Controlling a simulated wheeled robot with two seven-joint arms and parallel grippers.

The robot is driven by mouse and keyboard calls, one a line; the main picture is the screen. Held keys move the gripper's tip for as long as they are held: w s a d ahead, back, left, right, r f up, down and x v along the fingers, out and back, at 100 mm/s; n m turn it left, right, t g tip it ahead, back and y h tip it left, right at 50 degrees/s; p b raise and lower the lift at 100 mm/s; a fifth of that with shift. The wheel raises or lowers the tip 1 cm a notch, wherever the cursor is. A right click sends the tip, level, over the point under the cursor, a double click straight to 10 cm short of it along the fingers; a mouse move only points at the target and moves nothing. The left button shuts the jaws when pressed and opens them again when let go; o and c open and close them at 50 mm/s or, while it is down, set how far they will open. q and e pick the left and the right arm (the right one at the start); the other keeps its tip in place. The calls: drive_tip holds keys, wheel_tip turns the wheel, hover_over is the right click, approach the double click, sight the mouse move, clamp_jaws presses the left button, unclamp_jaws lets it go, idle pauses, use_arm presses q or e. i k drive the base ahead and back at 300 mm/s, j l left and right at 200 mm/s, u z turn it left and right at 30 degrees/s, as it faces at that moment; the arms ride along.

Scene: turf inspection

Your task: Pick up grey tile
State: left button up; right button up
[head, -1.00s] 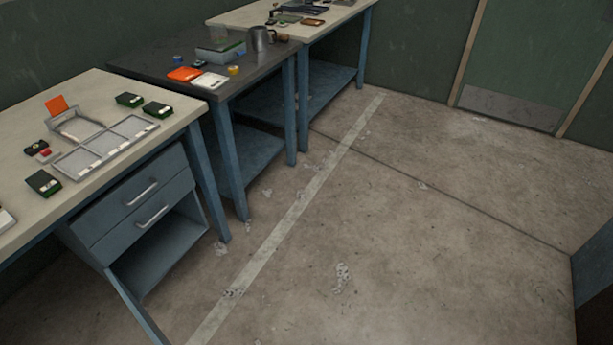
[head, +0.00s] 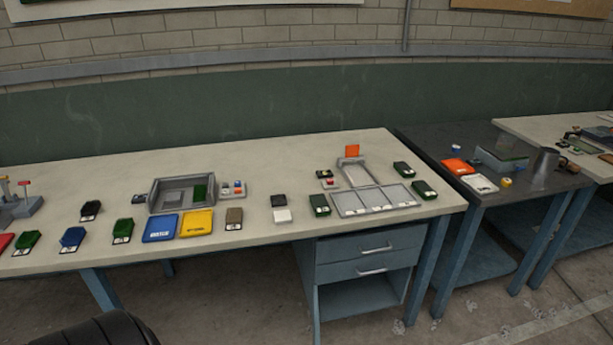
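A grey-brown tile (head: 234,216) with a small white label at its near edge lies on the pale bench (head: 300,160), close to the front edge. It is just right of a yellow flat piece (head: 196,223) and left of a white block (head: 282,215). It is the only loose tile that looks greyish, though its shade leans brown. Neither of my grippers is in view.
Green, blue, black and red labelled tiles lie along the bench's left part. A grey open box (head: 182,194) stands behind the yellow piece. A divided grey tray (head: 374,200) is to the right, above drawers (head: 370,255). A dark rounded shape (head: 100,332) shows at the bottom left.

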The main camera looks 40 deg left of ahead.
sight(174, 197)
drive_tip(key=k+j+u, duration=0.2)
drive_tip(key=u, duration=0.2)
drive_tip(key=k+j+u, duration=0.15)
drive_tip(key=j+u, duration=0.25)
drive_tip(key=j, duration=0.1)
